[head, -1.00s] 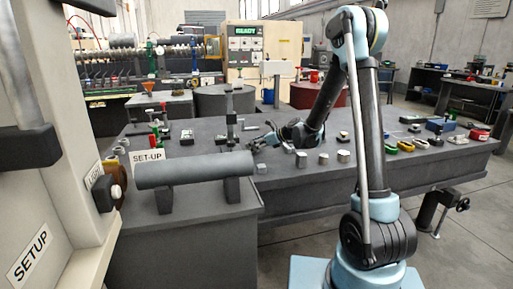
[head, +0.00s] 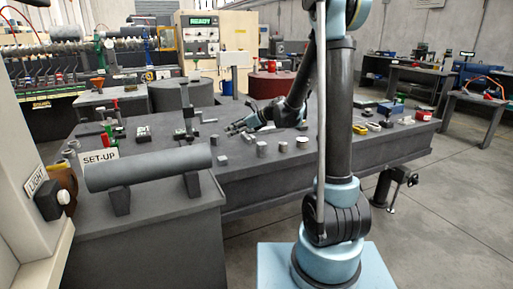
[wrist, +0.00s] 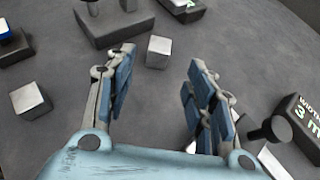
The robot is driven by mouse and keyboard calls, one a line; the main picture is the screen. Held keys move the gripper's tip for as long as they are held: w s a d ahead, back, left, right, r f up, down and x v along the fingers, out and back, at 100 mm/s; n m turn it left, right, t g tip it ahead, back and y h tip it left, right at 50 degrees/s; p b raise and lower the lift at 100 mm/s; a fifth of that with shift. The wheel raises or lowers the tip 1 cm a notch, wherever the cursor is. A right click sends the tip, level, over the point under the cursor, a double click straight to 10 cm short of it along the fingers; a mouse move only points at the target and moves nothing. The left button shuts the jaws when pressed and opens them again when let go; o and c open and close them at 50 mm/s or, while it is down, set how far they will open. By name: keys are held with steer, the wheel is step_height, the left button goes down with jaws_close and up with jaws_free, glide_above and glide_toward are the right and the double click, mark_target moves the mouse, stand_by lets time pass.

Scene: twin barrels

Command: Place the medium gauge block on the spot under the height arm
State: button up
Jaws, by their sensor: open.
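My gripper (wrist: 160,62) is open and empty above the dark table, with its fingers pointing forward. It also shows in the head view (head: 238,127), to the right of the height arm stand (head: 189,122). In the wrist view a grey metal block (wrist: 158,51) lies just beyond the fingertips, beside what looks like the stand's base (wrist: 113,26). Another grey block (wrist: 33,97) lies left of the fingers. In the head view small metal blocks stand along the table (head: 220,160), (head: 262,149). I cannot tell which is the medium one. The spot under the arm is not clear to see.
A dark box with a printed label (wrist: 302,122) and a dark knob (wrist: 275,128) are close on the gripper's right. A long grey cylinder (head: 150,168) rests on supports at the front left. Coloured tools (head: 372,126) lie at the table's right.

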steer(key=s+d+f+n+h, duration=0.2)
steer(key=s+d+n+h, duration=0.2)
steer(key=s+d+n, duration=0.3)
steer(key=s+d+f+n+g+h, duration=0.1)
steer(key=s+d+f+n+h, duration=0.2)
steer(key=s+d+n, duration=0.4)
steer(key=s+d+f+n+h, duration=0.2)
steer(key=s+d+n, duration=0.6)
steer(key=s+d, duration=0.9)
steer(key=s+h, duration=0.2)
steer(key=s, duration=0.4)
steer(key=shift+f+g+h, duration=0.2)
steer(key=shift+g+h, duration=0.1)
steer(key=shift+g, duration=0.1)
steer(key=shift+s, duration=0.15)
steer(key=shift+w+f, duration=0.2)
steer(key=shift+w, duration=0.2)
